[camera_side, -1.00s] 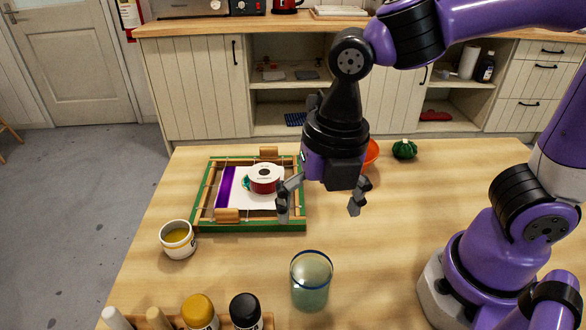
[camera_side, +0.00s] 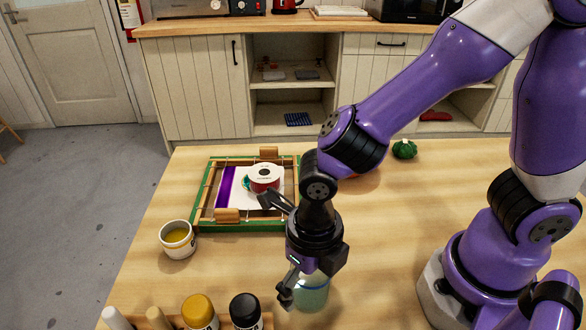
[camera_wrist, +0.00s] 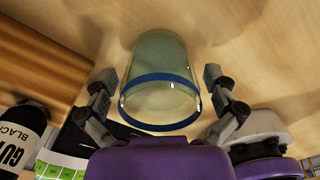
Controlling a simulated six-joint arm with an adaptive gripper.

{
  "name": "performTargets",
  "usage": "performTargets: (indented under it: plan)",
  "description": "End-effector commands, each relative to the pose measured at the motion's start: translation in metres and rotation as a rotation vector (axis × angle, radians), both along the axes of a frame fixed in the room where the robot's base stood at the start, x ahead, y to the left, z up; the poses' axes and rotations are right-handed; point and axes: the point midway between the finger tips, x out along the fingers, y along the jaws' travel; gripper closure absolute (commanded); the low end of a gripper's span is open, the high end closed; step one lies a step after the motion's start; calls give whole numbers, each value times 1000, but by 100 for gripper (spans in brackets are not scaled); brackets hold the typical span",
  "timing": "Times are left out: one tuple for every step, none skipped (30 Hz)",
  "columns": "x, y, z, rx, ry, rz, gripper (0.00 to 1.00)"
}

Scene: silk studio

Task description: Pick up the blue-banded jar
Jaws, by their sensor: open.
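The blue-banded jar (camera_side: 312,293) is clear greenish glass with a blue band at its rim. It stands on the table in the lower middle of the side view, partly hidden behind my gripper (camera_side: 272,246). In the wrist view the jar (camera_wrist: 158,88) lies between the two open fingers of my gripper (camera_wrist: 158,80), its banded rim toward the camera. A gap shows between each finger and the glass, and I see no contact there.
A green-edged frame (camera_side: 250,226) with white and purple silk and a red-and-white spool (camera_side: 264,178) lies behind. A cup of yellow liquid (camera_side: 178,240) stands left. Yellow-topped (camera_side: 199,312) and black-topped (camera_side: 245,311) bottles stand close by in front.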

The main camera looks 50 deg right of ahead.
Motion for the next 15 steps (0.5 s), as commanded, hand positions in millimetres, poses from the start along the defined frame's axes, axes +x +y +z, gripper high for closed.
performTargets:
  plan:
    - [0, 0, -4, -1, 1, 0, 0]
    - [0, 0, -5, -1, 1, -1, 0]
    - [0, 0, -6, 0, 0, -1, 0]
    - [0, 0, -6, 0, -1, -1, 0]
    - [0, 0, -6, 1, -1, -1, 0]
    - [0, 0, -6, 1, -1, -1, 0]
    - [0, 0, -6, 1, -1, -1, 0]
    - [0, 0, -6, 1, -1, -1, 0]
    - [0, 0, -6, 1, -1, -1, 15]
    - [0, 0, -6, 1, -1, -1, 30]
    - [0, 0, -6, 1, -1, -1, 45]
    - [0, 0, -6, 1, -1, -1, 65]
    - [0, 0, -6, 1, -1, -1, 80]
    - [0, 0, -6, 1, -1, -1, 85]
    - [0, 0, -6, 1, -1, -1, 85]
